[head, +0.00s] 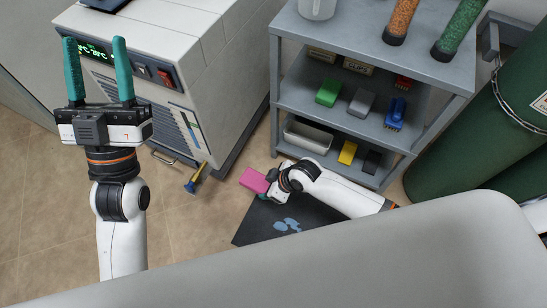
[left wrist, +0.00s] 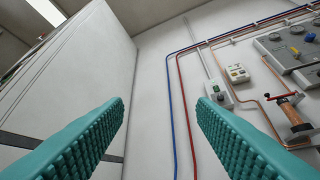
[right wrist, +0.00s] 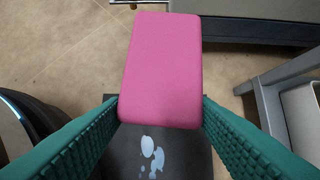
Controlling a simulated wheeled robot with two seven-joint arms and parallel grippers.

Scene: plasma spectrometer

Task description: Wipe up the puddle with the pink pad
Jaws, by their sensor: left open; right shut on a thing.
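The pink pad (head: 254,180) is held by my right gripper (head: 265,190), low near the floor at the far end of the dark mat. In the right wrist view the pink pad (right wrist: 161,68) sits between the teal fingers, which grip its near end. The puddle (head: 287,225) is a few pale blue patches on the dark mat (head: 250,228). It also shows in the right wrist view (right wrist: 152,155), just below the pad in the picture. The pad appears apart from the puddle. My left gripper (head: 97,75) is open and empty, raised in front of the white cabinet.
A grey shelf unit (head: 430,73) with coloured blocks and brushes stands behind my right arm. Green cylinders (head: 455,140) stand at right. The white spectrometer cabinet (head: 215,60) is at the back left. A yellow-and-blue tool (head: 196,178) leans near it. Tiled floor (head: 180,240) is clear at left.

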